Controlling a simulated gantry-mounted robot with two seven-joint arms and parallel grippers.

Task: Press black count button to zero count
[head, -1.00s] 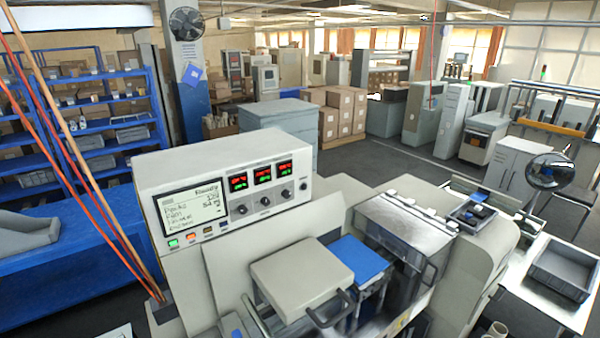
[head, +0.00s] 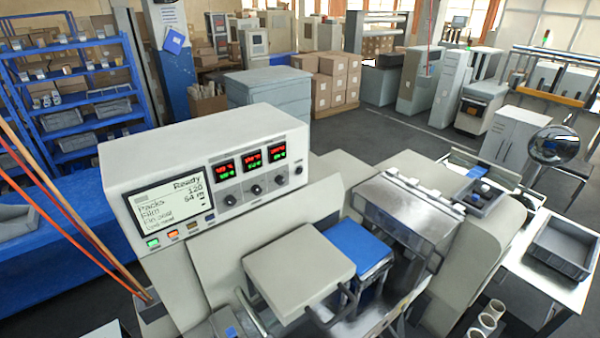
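The control box (head: 215,150) of the wrapper stands at the left of the machine. Its screen (head: 168,205) reads Ready, with Packs 120 and Film about 64 m; the lower lines are hard to read. Below the screen is a row of small buttons: a green one (head: 152,243), an orange one (head: 173,235), a brownish one (head: 192,227) and a dark bluish one (head: 210,218). Their labels are too small to read, so I cannot tell which is the count button. Neither of my grippers is in view.
Three red-green displays (head: 250,159) sit above black knobs (head: 255,190) on the box's right side. A beige cover with a handle (head: 298,268), a blue block (head: 360,252) and a clear-lidded housing (head: 410,212) stand in front. A grey tray (head: 566,250) lies at right.

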